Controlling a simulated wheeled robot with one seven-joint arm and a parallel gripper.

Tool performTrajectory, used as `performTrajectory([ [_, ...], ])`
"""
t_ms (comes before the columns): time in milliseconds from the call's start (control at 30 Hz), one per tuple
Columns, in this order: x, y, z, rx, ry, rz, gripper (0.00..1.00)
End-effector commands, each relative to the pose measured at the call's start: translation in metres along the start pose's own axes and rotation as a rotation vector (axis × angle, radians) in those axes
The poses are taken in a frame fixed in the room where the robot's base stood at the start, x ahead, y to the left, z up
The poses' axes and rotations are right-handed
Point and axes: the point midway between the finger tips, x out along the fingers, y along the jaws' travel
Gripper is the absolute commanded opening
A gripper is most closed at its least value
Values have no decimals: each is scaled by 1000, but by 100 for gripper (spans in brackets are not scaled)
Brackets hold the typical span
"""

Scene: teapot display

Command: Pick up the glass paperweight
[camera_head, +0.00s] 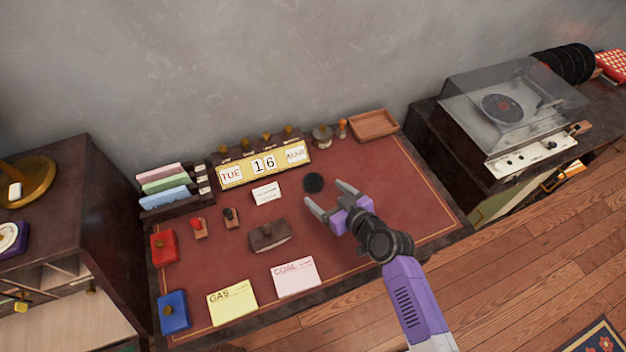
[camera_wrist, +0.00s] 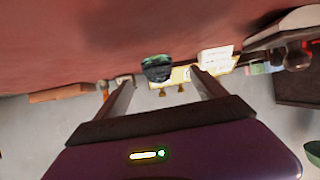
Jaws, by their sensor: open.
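The glass paperweight (camera_head: 313,183) is a small, dark, round piece on the red desk top, in front of the calendar. In the wrist view the paperweight (camera_wrist: 156,68) looks dark green and glassy, and it shows between the fingertips in an upside-down picture. My gripper (camera_head: 325,192) is open and empty, with its two grey fingers pointing towards the paperweight. The paperweight appears just beyond the fingertips, not held. I cannot tell the exact gap or height between them. The fingers (camera_wrist: 161,76) also show in the wrist view.
A white card (camera_head: 266,193) and the calendar (camera_head: 264,165) stand left of and behind the paperweight. A brown blotter (camera_head: 269,236), a yellow envelope (camera_head: 232,303) and a pink envelope (camera_head: 296,277) lie nearer. A wooden tray (camera_head: 373,124) sits at the back right. The desk's right side is clear.

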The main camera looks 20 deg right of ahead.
Motion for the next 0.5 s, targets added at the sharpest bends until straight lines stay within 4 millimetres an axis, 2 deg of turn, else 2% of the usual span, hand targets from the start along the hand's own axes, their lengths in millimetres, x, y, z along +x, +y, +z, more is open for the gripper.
performTrajectory([
  [267, 19, 1, -2, 1, 0, 1, 81],
  [500, 48, 4, -4, 1, 1, 1, 81],
])
